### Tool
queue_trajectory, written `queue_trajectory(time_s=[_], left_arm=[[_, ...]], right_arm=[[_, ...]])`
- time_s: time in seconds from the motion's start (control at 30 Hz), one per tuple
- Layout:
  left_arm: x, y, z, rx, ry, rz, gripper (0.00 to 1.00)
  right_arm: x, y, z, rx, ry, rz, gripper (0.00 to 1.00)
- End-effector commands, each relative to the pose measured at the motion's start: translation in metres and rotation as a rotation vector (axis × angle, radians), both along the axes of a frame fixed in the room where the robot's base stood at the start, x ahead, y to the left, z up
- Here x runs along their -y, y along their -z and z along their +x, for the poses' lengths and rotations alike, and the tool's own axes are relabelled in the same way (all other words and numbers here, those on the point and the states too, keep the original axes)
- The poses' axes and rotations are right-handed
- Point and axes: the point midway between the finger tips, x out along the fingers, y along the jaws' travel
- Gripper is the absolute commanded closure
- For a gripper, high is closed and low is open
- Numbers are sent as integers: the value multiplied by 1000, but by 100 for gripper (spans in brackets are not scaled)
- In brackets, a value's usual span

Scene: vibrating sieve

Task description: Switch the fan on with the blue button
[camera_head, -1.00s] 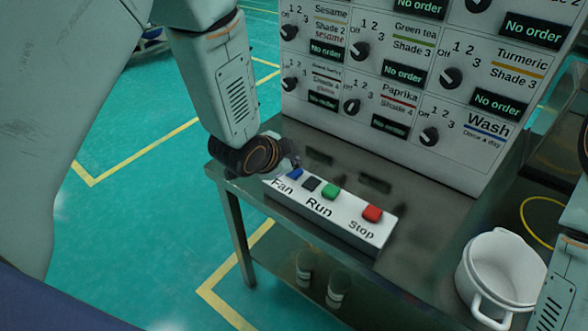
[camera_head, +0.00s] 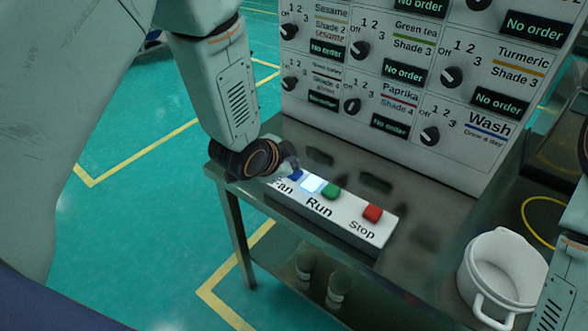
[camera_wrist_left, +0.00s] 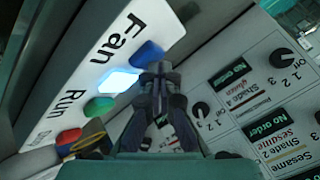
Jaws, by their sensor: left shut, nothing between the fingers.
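The blue button (camera_head: 295,175) sits at the Fan end of a white control box (camera_head: 345,228). Beside it a square lamp (camera_head: 311,184) glows pale blue-white. My left gripper (camera_head: 289,163) is shut and empty, its tips at the blue button and partly hiding it. In the left wrist view the blue button (camera_wrist_left: 148,53) lies right at the closed fingertips (camera_wrist_left: 157,68); I cannot tell whether they touch it. The lit lamp (camera_wrist_left: 115,82) shows there too. My right gripper is out of view.
The green Run button (camera_head: 331,192) and red Stop button (camera_head: 372,213) share the box. A panel of dials (camera_head: 400,90) stands behind. A white pot (camera_head: 503,268) is at the lower right, and jars (camera_head: 338,287) stand on the shelf below.

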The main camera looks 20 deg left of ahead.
Motion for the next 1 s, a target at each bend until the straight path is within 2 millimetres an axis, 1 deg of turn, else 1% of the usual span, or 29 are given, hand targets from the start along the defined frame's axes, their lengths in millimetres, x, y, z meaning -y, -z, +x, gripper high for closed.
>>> queue_trajectory(time_s=[0.3,0.7,1.0], left_arm=[[0,-1,0,-2,-1,0,100],[0,-19,0,-2,-1,0,100],[0,-18,0,-1,0,0,100]], right_arm=[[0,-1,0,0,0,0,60],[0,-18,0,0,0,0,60],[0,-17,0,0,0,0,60]])
